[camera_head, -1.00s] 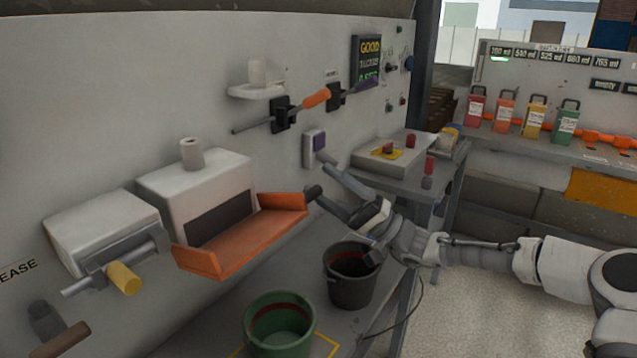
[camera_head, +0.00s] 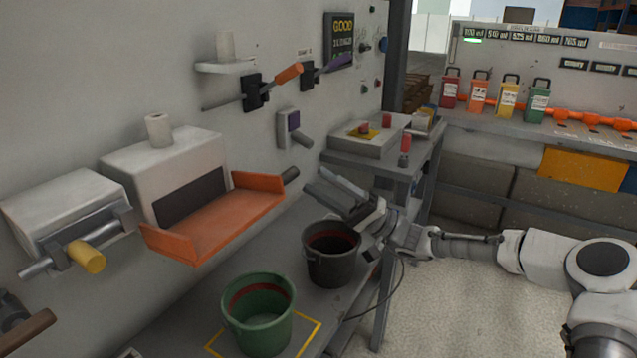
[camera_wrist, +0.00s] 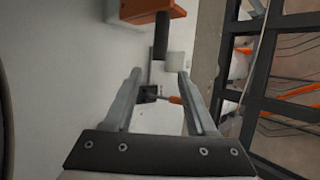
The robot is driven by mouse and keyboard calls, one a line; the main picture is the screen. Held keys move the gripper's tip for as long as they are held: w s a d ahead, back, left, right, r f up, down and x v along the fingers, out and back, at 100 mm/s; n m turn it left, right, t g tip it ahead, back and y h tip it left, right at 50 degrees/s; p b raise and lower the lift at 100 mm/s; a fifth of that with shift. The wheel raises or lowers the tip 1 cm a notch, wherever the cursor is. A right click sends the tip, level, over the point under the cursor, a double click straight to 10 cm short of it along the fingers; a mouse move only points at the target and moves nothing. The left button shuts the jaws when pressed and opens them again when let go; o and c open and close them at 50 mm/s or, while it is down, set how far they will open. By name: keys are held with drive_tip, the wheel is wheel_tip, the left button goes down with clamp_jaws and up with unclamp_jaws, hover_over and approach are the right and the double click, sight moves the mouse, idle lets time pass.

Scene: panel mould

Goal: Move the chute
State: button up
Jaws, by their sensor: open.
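The orange chute (camera_head: 215,222) is a shallow tray with raised end walls, fixed below the dark opening of a white wall housing. A dark cylindrical handle (camera_head: 291,174) sticks out from its right end. In the wrist view the orange chute end (camera_wrist: 150,8) shows at the top, with the dark handle (camera_wrist: 161,36) hanging down from it, between the lines of the fingers but beyond their tips. My gripper (camera_head: 325,187) is open and empty, just right of and below the handle, and apart from it in the wrist view. The gripper also shows there (camera_wrist: 161,74).
A black bucket (camera_head: 331,262) stands on the bench just below my gripper. A green bucket (camera_head: 258,318) stands by yellow floor markings below the chute. A yellow-handled crank (camera_head: 86,257) is at left. A purple-faced switch box (camera_head: 290,126) and levers are on the wall above.

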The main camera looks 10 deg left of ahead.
drive_tip(key=shift+w+d+f+b, duration=0.25)
drive_tip(key=shift+d+f+b, duration=0.2)
drive_tip(key=shift+f, duration=0.35)
drive_tip(key=shift+w+d+f+b, duration=0.2)
drive_tip(key=shift+d+f+b, duration=0.1)
drive_tip(key=shift+d+f, duration=0.4)
drive_tip(key=shift+a, duration=0.15)
